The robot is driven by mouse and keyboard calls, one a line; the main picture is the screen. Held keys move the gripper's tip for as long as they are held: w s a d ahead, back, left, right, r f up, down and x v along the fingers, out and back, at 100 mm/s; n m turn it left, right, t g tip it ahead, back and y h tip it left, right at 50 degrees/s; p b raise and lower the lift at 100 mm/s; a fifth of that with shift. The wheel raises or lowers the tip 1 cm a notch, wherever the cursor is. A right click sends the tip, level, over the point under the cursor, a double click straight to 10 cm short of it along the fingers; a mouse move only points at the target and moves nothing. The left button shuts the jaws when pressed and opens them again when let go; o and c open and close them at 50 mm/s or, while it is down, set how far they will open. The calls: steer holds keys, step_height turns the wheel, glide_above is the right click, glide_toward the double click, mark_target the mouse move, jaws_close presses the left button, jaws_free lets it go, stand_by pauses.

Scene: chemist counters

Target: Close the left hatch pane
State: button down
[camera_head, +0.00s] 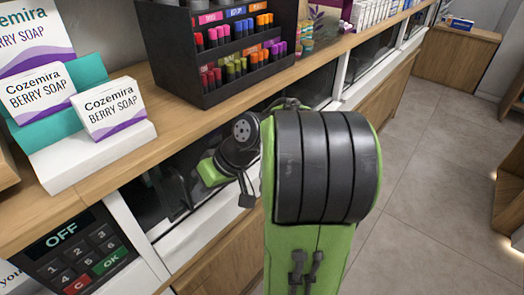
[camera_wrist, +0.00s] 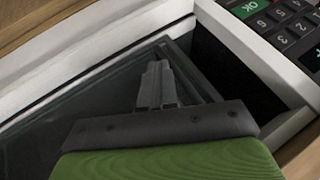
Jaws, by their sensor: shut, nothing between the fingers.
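The left hatch pane (camera_head: 150,200) is a dark glass pane in the white-framed opening under the counter, beside the keypad. In the wrist view the grey-edged pane (camera_wrist: 105,85) shows below the white frame, with a dark gap between its end and the frame by the keypad. My gripper (camera_wrist: 158,68) is shut and empty, its fingertips together in front of the pane near that end. I cannot tell whether they touch it. In the head view my arm hides part of the opening, and the fingertips are not clear.
A keypad panel (camera_head: 75,258) reading OFF is left of the opening. Soap boxes (camera_head: 108,108) and a black lipstick display (camera_head: 180,70) stand on the wooden counter (camera_head: 165,130) above. More dark panes (camera_head: 372,55) continue along the counter to the right. The tiled floor (camera_head: 430,170) is clear at right.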

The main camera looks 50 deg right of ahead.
steer(key=a, duration=0.7)
steer(key=shift+s+b, duration=0.15)
steer(key=shift+b, duration=0.15)
